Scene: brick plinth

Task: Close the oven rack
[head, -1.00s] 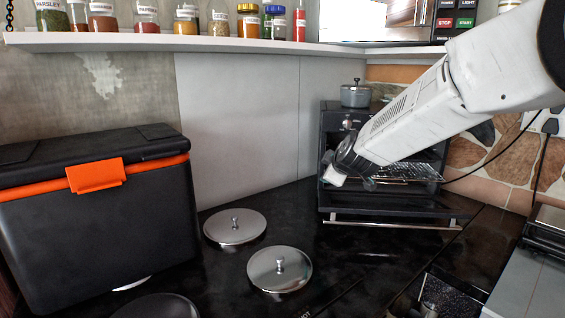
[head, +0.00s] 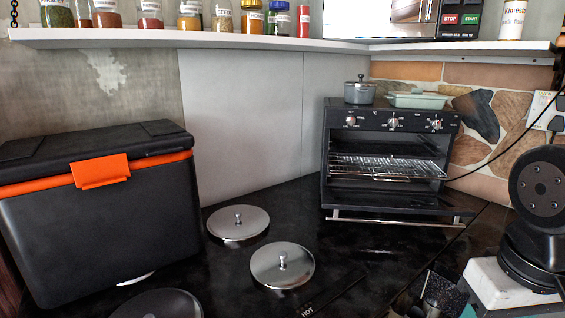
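The black toaster oven (head: 340,190) stands on the dark counter at the back right, with its door (head: 395,211) folded down and the handle bar low in front. The wire oven rack (head: 385,166) is inside the open cavity at about mid height. Its front edge seems to lie near or a little past the opening; I cannot tell exactly how far out it is. Nothing touches the rack. My arm is folded at the right edge, where a black round joint and a white link show. My gripper is not in view.
A grey pot (head: 359,92) and a pale green dish (head: 418,100) sit on the oven. Two metal lids (head: 237,226) (head: 281,268) lie on the counter before it. A black cooler (head: 100,230) with an orange latch (head: 100,171) stands left. A spice shelf (head: 250,41) runs above.

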